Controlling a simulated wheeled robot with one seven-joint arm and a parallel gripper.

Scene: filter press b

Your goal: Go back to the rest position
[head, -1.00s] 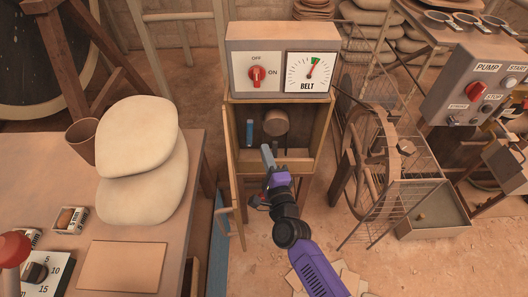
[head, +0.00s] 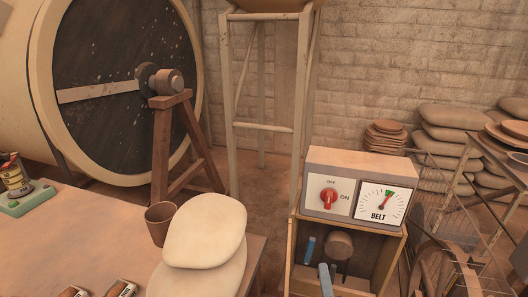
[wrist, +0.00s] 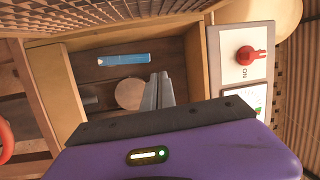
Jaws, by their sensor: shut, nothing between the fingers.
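My gripper (wrist: 158,92) is shut and empty in the wrist view, its grey fingers together in front of the open belt cabinet (wrist: 178,70). In the head view only its blue-grey fingertips (head: 326,280) show at the bottom edge, at the cabinet's (head: 372,284) opening. The rest of my arm is out of the head view.
A control box with a red switch (head: 328,199) and a BELT dial (head: 381,204) tops the cabinet.

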